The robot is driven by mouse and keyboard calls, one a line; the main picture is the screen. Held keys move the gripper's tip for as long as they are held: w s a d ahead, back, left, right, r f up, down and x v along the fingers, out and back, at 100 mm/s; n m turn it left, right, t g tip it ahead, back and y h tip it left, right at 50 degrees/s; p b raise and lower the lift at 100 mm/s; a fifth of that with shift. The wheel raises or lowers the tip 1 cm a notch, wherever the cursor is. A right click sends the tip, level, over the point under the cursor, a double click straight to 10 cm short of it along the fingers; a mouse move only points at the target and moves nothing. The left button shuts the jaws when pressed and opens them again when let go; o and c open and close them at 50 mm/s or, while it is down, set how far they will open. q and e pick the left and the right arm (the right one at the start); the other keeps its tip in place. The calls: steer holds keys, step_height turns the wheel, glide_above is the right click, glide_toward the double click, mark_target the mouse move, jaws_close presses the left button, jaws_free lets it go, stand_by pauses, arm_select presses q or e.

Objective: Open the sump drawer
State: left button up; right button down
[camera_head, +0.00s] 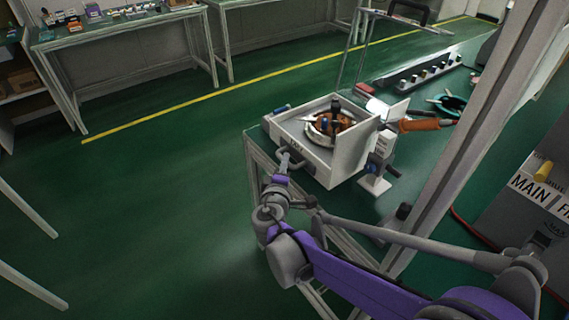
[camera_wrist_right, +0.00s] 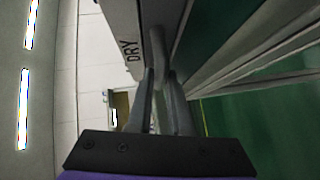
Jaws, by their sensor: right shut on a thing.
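A pale box-shaped unit (camera_head: 335,159) stands on the green bench top, with a round plate and orange and dark parts on its top. A grey bar handle (camera_head: 289,157) sticks out from its front, low on the left side. My right gripper (camera_head: 284,168) is at this handle, shut on it. The right wrist view shows the handle (camera_wrist_right: 158,60) between the two fingers (camera_wrist_right: 161,105), beside a pale face marked "DRY" (camera_wrist_right: 129,50). I cannot tell how far the drawer stands out. My left gripper is not in view.
A grey upright post (camera_head: 480,130) stands right of the unit. Green floor (camera_head: 150,190) to the left is clear.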

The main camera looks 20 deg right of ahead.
stand_by(0.8)
steer(key=s+a+p, duration=0.2)
steer(key=s+a, duration=0.2)
steer(key=a, duration=0.8)
steer(key=shift+s, duration=0.15)
steer(key=c, duration=1.1)
jaws_free()
steer(key=p+v, duration=0.2)
steer(key=v, duration=0.8)
steer(key=shift+s, duration=0.4)
steer(key=shift+a, duration=0.1)
